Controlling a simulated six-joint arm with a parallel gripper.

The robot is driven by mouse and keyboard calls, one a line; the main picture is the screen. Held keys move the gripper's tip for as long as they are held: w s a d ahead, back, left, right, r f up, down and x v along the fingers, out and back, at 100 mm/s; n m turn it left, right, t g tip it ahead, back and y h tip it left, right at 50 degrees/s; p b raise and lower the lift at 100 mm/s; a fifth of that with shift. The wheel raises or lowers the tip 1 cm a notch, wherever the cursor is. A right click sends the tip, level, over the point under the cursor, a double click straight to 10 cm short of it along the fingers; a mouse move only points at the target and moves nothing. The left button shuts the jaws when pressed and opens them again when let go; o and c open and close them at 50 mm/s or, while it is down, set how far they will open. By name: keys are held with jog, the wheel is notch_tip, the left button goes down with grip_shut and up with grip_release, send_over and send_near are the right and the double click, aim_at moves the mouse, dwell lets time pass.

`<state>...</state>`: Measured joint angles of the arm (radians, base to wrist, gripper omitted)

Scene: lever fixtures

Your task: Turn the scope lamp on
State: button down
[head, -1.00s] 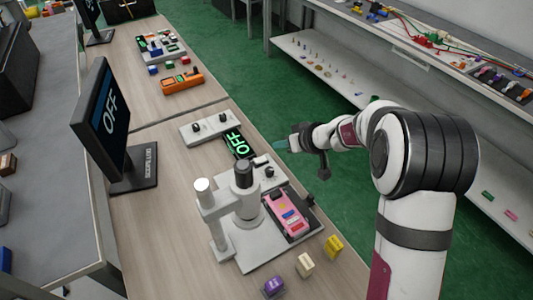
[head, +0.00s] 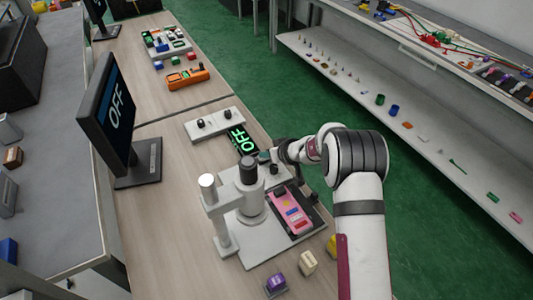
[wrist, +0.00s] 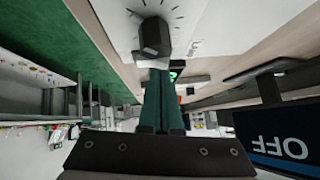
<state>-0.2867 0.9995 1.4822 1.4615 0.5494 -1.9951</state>
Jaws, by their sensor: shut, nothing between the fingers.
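The microscope (head: 250,190) stands on a light base plate, with a pink device (head: 291,212) on its stage. A small black display (head: 242,141) behind it reads OFF in green. My gripper (head: 264,156) is at the back of the microscope, beside that display. In the wrist view, my teal fingers (wrist: 158,70) are shut and empty. Their tips are close to a black dial knob (wrist: 155,37) with tick marks on a white panel; I cannot tell whether they touch it. The wrist view appears upside down.
A monitor (head: 118,105) reading OFF stands at left. A white two-knob box (head: 214,124) sits behind the display. Purple (head: 276,284), cream (head: 308,263) and yellow (head: 332,245) blocks lie in front. An orange box (head: 187,78) is farther back.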

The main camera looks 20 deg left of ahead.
jog(key=shift+s+a+f, duration=0.2)
jog(key=shift+s+f, duration=0.05)
jog(key=shift+f, duration=0.25)
jog(key=shift+w+d, duration=0.55)
jog(key=shift+d, duration=0.1)
jog(key=shift+f, duration=0.1)
jog(key=r, duration=0.4)
jog(key=shift+w+d+r, duration=0.2)
jog(key=shift+w, duration=0.2)
jog(key=v, duration=1)
